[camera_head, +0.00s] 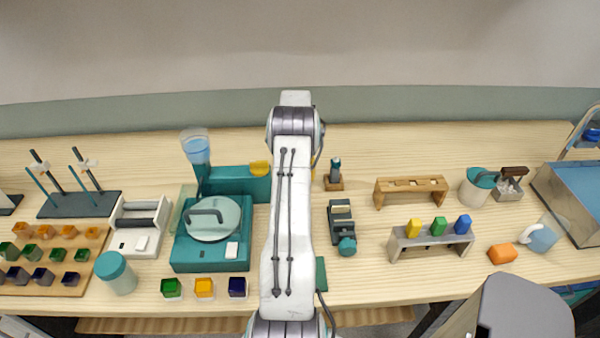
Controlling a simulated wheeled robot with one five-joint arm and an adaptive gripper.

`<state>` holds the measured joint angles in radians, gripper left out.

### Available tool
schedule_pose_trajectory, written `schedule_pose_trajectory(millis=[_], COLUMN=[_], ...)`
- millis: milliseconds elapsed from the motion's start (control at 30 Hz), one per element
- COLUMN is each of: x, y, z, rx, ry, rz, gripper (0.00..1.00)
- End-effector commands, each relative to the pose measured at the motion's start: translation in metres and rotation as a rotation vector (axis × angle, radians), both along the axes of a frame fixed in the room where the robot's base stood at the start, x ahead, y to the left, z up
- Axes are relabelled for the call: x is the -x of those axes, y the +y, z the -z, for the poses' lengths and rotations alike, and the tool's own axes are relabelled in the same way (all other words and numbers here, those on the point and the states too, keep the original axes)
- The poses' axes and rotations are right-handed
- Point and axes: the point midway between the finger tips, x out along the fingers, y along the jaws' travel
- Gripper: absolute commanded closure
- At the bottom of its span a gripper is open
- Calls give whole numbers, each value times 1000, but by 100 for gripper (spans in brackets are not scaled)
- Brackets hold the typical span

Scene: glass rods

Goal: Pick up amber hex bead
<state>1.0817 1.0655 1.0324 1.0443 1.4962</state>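An orange, blocky, faceted piece (502,253) lies on the table at the right, beside a pale blue mug-like item. It may be the amber hex bead, but it is too small to be sure. Other amber pieces are a cube-like one (204,288) at the front edge and several on the wooden board at the left. A yellow rounded piece (259,168) sits at the teal block behind the round-lidded device. My arm stretches up the middle of the picture and hides the table under it. My gripper does not show; the arm links cover it.
A teal device with a round lid (213,220) stands left of my arm. A small dark instrument (342,228) stands right of it. A grey rack (431,245) holds yellow, green and blue pieces; a wooden rack (411,190) is behind. Bare table lies between the racks and the instrument.

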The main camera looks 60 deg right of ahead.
Motion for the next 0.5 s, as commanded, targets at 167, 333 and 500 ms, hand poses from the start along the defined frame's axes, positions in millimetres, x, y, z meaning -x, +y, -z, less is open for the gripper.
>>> schedule_pose_trajectory(millis=[167, 333, 500], x=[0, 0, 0], y=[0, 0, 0], z=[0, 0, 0], rx=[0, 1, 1], ry=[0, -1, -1], rz=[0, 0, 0], gripper=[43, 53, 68])
